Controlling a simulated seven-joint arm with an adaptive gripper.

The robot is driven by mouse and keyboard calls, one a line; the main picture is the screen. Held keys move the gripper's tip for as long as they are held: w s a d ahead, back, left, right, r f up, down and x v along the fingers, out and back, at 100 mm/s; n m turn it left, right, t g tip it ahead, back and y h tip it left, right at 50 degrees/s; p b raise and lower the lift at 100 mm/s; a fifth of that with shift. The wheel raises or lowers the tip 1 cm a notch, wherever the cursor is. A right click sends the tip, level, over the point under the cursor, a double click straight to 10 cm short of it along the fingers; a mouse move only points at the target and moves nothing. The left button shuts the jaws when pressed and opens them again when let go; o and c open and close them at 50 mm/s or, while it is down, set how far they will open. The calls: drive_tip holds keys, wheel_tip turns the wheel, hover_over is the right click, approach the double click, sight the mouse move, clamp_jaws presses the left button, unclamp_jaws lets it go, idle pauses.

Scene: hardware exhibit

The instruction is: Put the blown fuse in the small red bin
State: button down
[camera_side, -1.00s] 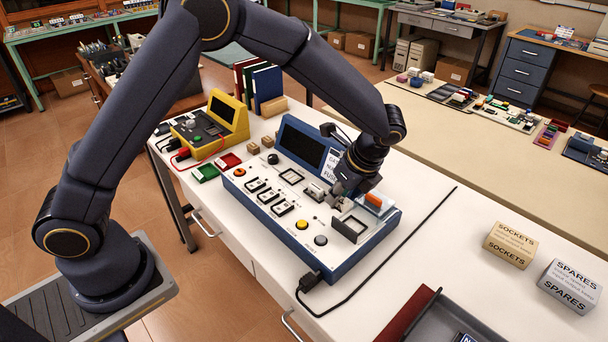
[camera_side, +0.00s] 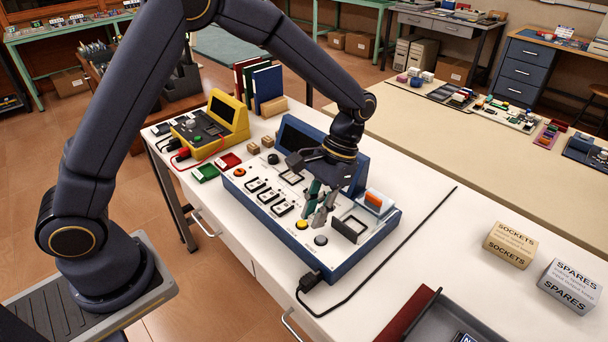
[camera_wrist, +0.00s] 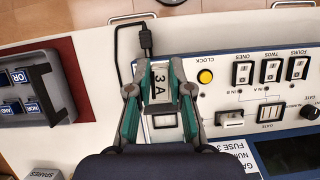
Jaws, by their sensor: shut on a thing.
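My gripper (camera_wrist: 157,80) is shut on a pale fuse (camera_wrist: 158,92) marked "3A", held between its green-lined fingers in the wrist view. In the side view my gripper (camera_side: 318,207) is above the front of the blue console (camera_side: 345,268), near the yellow button; the fuse is hard to make out there. The small red bin (camera_side: 230,161) lies on the white bench left of the console, beside a green bin (camera_side: 205,173). The frames do not show clearly whether the held fuse is blown.
A yellow instrument (camera_side: 213,127) with red leads stands behind the bins. An upright dark frame (camera_side: 350,228) and an orange-and-white part (camera_side: 374,200) stand on the console's right end. A black cable (camera_side: 400,248) crosses the bench. A grey tray (camera_side: 440,320) is at front right.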

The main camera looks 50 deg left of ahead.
drive_tip(key=w+a+f+n+t+h, duration=0.1)
drive_tip(key=w+a+n+t+h, duration=0.2)
drive_tip(key=a+n, duration=0.8)
drive_tip(key=w+a+n+t+h, duration=0.1)
drive_tip(key=w+a+n+t, duration=0.45)
drive_tip(key=n, duration=0.85)
drive_tip(key=s+a+f+n+y, duration=0.1)
drive_tip(key=s+a+n, duration=0.3)
drive_tip(key=a, duration=0.4)
drive_tip(key=s+a+n+y, duration=0.1)
drive_tip(key=s+a+n, duration=0.25)
drive_tip(key=a, duration=0.45)
drive_tip(key=s+a+f+n+y, duration=0.15)
drive_tip(key=s+a+n, duration=0.25)
drive_tip(key=a, duration=0.4)
drive_tip(key=shift+t, duration=0.25)
drive_tip(key=w+a+f, duration=0.2)
drive_tip(key=w, duration=0.1)
drive_tip(key=w+a+f, duration=0.3)
drive_tip(key=w, duration=0.1)
drive_tip(key=w+a+f, duration=0.2)
drive_tip(key=w, duration=0.1)
drive_tip(key=shift+w+a+f, duration=0.35)
drive_tip(key=shift+w, duration=0.05)
drive_tip(key=shift+w+a+f, duration=0.2)
drive_tip(key=shift+w+f, duration=0.1)
drive_tip(key=shift+f, duration=0.1)
drive_tip(key=shift+w+a+f, duration=0.1)
drive_tip(key=shift+f, duration=1.55)
drive_tip(key=shift+f, duration=0.15)
